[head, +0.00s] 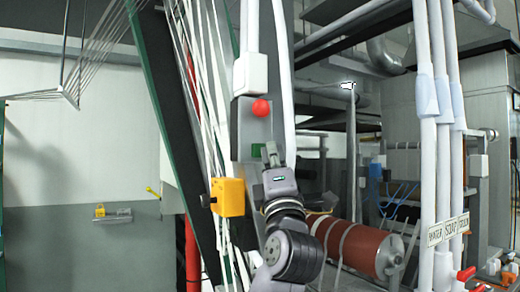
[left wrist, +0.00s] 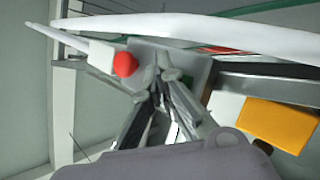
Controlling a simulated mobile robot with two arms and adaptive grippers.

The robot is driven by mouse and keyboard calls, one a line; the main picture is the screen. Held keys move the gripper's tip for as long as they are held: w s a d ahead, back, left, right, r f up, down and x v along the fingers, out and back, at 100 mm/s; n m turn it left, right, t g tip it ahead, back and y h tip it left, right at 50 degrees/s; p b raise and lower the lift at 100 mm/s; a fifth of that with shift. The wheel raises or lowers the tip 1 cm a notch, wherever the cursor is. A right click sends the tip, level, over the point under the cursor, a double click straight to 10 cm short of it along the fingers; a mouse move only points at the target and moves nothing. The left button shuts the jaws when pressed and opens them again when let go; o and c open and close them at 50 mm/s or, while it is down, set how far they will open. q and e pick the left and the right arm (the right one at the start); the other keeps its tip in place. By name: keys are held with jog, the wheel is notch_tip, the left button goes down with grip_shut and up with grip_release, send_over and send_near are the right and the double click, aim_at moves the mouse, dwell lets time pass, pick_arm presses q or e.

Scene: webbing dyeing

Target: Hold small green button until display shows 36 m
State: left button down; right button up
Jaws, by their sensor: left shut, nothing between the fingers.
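The small green button (head: 257,150) shows at the left edge of my fingers in the head view, on a grey control panel (head: 243,130) below a round red button (head: 261,107). My left gripper (head: 271,150) is shut and empty, its fingertips at the panel beside or over the green button. I cannot tell whether they press it. No length display can be read. My right gripper is out of view.
A yellow box (head: 228,197) sits below the panel, also close by in the left wrist view (left wrist: 278,124). White webbing strands (head: 205,120) run beside the panel. A white pipe (head: 284,70) passes close on the right. A brown roller (head: 360,245) stands behind my arm.

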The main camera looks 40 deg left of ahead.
pick_arm(q)
jog(key=shift+s+d, duration=0.1)
jog(key=shift+d, duration=0.2)
jog(key=d, duration=0.1)
jog(key=s+d+p, duration=0.1)
jog(key=d, duration=0.1)
jog(key=s+d, duration=0.1)
jog(key=shift+d+p, duration=0.2)
jog(key=shift+p, duration=0.1)
dwell(0.5)
